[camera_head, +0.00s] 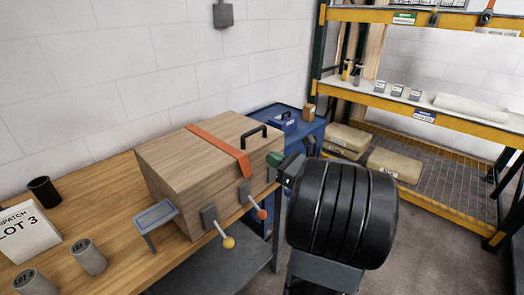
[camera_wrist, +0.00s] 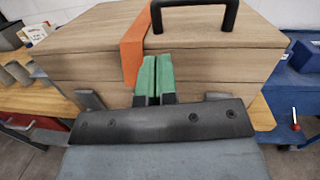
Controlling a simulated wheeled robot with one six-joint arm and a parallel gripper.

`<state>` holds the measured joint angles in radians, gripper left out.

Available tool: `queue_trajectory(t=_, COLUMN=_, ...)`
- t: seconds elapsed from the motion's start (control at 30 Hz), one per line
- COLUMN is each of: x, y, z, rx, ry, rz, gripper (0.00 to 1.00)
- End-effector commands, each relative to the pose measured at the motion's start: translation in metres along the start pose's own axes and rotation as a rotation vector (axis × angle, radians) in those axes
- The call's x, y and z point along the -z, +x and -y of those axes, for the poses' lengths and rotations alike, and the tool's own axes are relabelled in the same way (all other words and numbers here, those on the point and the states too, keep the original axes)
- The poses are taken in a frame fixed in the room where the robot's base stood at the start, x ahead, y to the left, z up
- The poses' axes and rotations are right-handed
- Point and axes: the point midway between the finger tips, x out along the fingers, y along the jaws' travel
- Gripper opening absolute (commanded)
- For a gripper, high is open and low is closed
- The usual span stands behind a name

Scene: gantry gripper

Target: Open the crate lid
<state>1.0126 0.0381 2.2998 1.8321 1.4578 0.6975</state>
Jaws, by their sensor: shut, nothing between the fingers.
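The wooden crate (camera_head: 195,185) stands on the wooden table with its lid (camera_head: 200,150) down. An orange strap (camera_head: 222,147) runs over the lid and down the front. A black handle (camera_head: 254,136) is on top of the lid; it also shows in the wrist view (camera_wrist: 195,8). Two latch levers hang at the front, one with a yellow knob (camera_head: 228,242) and one with a red knob (camera_head: 261,214). My gripper (camera_wrist: 155,75) has green fingertips, shut and empty, in front of the crate just right of the strap. Whether they touch the crate I cannot tell.
A grey stand (camera_head: 155,214), grey cups (camera_head: 88,257), a black cup (camera_head: 44,191) and a lot card (camera_head: 28,230) are left of the crate. A blue table (camera_head: 299,122) with a small blue box stands behind right. A yellow shelf rack (camera_head: 440,112) is farther right.

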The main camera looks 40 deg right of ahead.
Motion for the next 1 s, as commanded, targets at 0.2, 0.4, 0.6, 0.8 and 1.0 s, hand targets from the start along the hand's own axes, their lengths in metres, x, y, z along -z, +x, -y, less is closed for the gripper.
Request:
queue_trajectory(t=0.2, x=0.002, y=-0.011, z=0.033, rx=0.122, ry=0.069, rz=0.083, gripper=0.00)
queue_trajectory(t=0.4, x=-0.003, y=0.020, z=0.038, rx=0.124, ry=0.072, rz=0.088, gripper=0.00)
queue_trajectory(t=0.6, x=-0.005, y=0.050, z=0.041, rx=0.124, ry=0.071, rz=0.087, gripper=0.00)
queue_trajectory(t=0.8, x=-0.006, y=0.070, z=0.044, rx=0.125, ry=0.070, rz=0.087, gripper=0.00)
queue_trajectory(t=1.0, x=-0.006, y=0.077, z=0.045, rx=0.127, ry=0.070, rz=0.086, gripper=0.00)
